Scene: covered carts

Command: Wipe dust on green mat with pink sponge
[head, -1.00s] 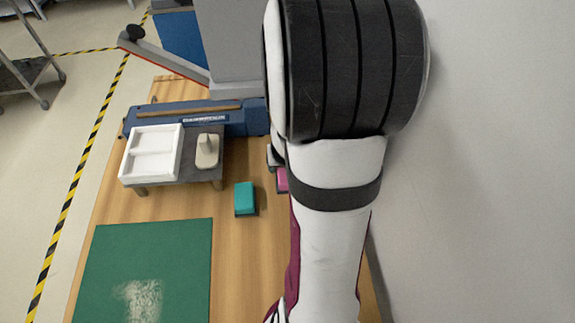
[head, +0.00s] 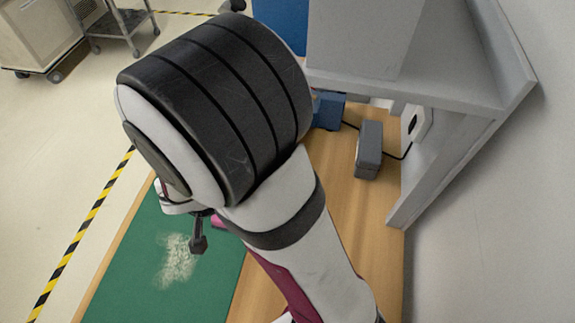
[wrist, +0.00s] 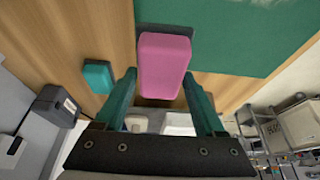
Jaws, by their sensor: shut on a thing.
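The pink sponge (wrist: 163,65) is between the two fingers of my gripper (wrist: 159,80), which is shut on it. In the head view only a small pink part of the sponge (head: 217,221) shows beside a dark finger, over the mat's upper right part. The green mat (head: 120,285) lies on the wooden table; in the wrist view the mat (wrist: 235,40) fills the top right, behind the sponge. A pale dust patch (head: 177,260) is on the mat, below and left of the gripper in the head view. I cannot tell whether the sponge touches the mat.
A teal block (wrist: 97,77) lies on the wood left of my gripper in the wrist view. A white tray (wrist: 178,121) shows partly behind the gripper. A grey box (head: 369,148) with a cable stands near the grey shelf and wall at right.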

